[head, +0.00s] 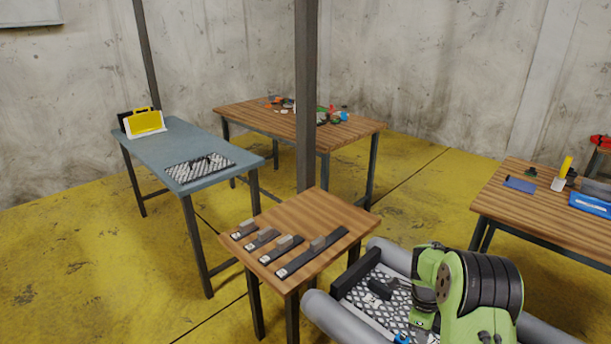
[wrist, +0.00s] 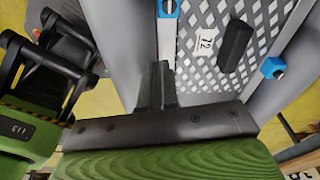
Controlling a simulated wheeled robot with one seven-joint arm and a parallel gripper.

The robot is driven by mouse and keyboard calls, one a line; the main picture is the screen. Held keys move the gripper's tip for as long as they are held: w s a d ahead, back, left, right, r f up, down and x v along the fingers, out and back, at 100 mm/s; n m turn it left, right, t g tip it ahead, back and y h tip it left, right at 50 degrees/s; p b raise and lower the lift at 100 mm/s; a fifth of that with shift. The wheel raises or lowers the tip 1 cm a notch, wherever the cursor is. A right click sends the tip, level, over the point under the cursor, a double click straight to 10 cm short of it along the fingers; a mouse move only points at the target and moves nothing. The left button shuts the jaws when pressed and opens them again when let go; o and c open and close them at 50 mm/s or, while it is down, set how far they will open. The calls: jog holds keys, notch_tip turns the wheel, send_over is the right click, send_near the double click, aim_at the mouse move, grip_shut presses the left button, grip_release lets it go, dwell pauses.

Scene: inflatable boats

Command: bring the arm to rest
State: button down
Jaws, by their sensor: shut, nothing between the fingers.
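My green and black arm (head: 465,295) is folded over the grey inflatable boat at the lower right of the head view. In that view my gripper cannot be made out clearly against the arm and boat.
The boat (head: 322,315) has a grated floor bearing a black block (wrist: 235,45). A wooden table (head: 345,215) with several dark bars stands left of it. A blue-grey table (head: 150,155) and a right-hand wooden table (head: 545,222) stand farther off. A post (head: 306,110) rises behind.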

jog(key=s+a+r+n+t+p, duration=0.1)
jog(key=s+a+r+n, duration=0.15)
jog(key=r, duration=0.55)
jog(key=s+a+r+n+t+p, duration=0.1)
jog(key=s+a+r+n+p, duration=0.1)
jog(key=r+n, duration=0.35)
jog(key=s+a+r+n+t+p, duration=0.1)
jog(key=s+a+r+n, duration=0.15)
jog(key=r, duration=0.65)
jog(key=s+a+r+n+t+p, duration=0.1)
jog(key=s+r+n, duration=0.4)
jog(key=s, duration=0.5)
jog(key=s+a+r+n+t+y+p, duration=0.1)
jog(key=s+a+r+n+p, duration=0.3)
jog(key=s+n, duration=0.5)
notch_tip(320, 180, up, 2)
jog(key=shift+s+a+r+n+t, duration=0.1)
jog(key=shift+s+a+n+t, duration=0.25)
jog(key=shift+a+t, duration=0.45)
jog(key=shift+d, duration=0.1)
